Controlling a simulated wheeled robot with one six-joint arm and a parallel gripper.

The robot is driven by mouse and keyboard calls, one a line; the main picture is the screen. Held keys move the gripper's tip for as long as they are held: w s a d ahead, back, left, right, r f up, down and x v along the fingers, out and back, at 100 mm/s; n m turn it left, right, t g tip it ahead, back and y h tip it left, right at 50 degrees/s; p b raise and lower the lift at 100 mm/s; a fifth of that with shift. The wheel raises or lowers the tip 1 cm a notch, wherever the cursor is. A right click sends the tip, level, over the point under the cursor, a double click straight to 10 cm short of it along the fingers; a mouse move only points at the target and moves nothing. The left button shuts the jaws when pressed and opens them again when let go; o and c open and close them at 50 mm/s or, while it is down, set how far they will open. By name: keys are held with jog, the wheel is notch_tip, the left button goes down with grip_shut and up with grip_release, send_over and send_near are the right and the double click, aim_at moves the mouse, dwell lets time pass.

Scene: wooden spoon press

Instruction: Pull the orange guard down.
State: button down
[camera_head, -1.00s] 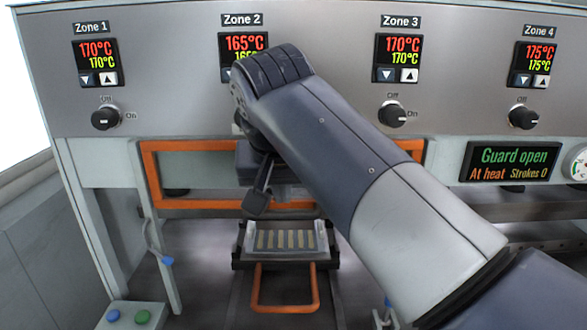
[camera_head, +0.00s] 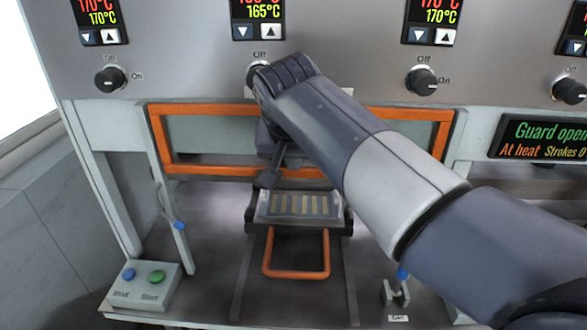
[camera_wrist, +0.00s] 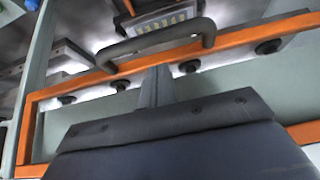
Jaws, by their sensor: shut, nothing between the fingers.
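The orange guard (camera_head: 160,150) is a rectangular orange frame with a clear pane, raised across the press opening. Its lower bar is above the tray level in the head view. In the wrist view the guard's orange bar (camera_wrist: 240,46) crosses the picture, with a dark grey bar handle (camera_wrist: 155,42) fixed to it. My gripper (camera_head: 270,180) is shut and empty, at the guard's lower bar. In the wrist view my gripper's fingers (camera_wrist: 157,72) point at the bar between the handle's ends. I cannot tell whether they touch. My arm hides part of the guard.
A tray with several wooden strips (camera_head: 300,206) sits below the guard, with an orange loop handle (camera_head: 296,273) in front. A button box (camera_head: 143,287) stands at lower left. Knobs and zone displays line the panel above. The display (camera_head: 545,138) at right reads "Guard open".

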jog(key=shift+s+f, duration=0.2)
jog(key=shift+f, duration=0.35)
jog(key=shift+s+f, duration=0.15)
jog(key=shift+f, duration=0.35)
notch_tip(320, 180, down, 28)
jog(key=b, duration=2)
jog(key=shift+s+f, duration=0.1)
jog(key=shift+s, duration=0.05)
jog(key=s+r+p, duration=0.2)
jog(key=r, duration=0.4)
jog(key=s+r+p, duration=0.1)
jog(key=s+r, duration=0.1)
jog(key=r, duration=0.5)
jog(key=shift+s+r+p, duration=0.15)
jog(key=shift+s+p, duration=0.1)
jog(key=shift+p, duration=0.15)
jog(key=shift+a, duration=0.1)
